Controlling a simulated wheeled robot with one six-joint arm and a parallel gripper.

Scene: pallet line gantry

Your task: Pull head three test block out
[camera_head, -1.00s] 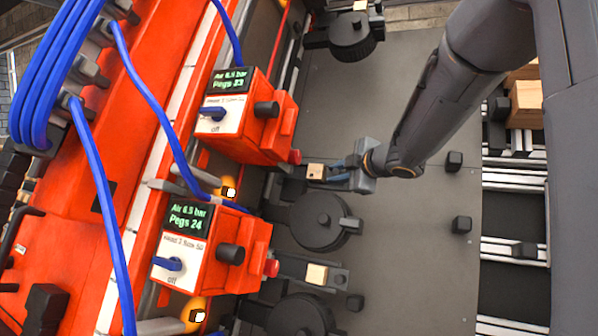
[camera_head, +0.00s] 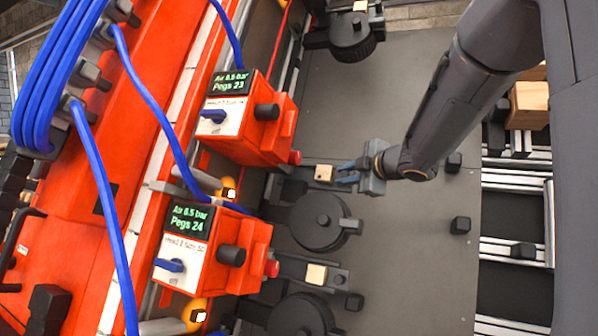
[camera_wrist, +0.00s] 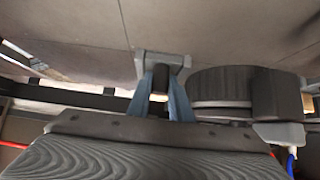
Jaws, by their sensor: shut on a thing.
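The test block (camera_head: 323,174), a small pale wooden cube with a dark dot, sits at the inner end of the dark arm beside the upper orange head box (camera_head: 250,118), which reads Pegs 23. My gripper (camera_head: 342,173) reaches in from the right, its blue fingers shut at the block's right side.
A second orange box (camera_head: 210,250), reading Pegs 24, stands below, with another pale block (camera_head: 316,274) beside it. Round black discs (camera_head: 318,222) stand close to my gripper. Black posts (camera_head: 461,225) stand on the grey plate (camera_head: 400,260), which is otherwise open. Wooden blocks (camera_head: 530,105) lie at right.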

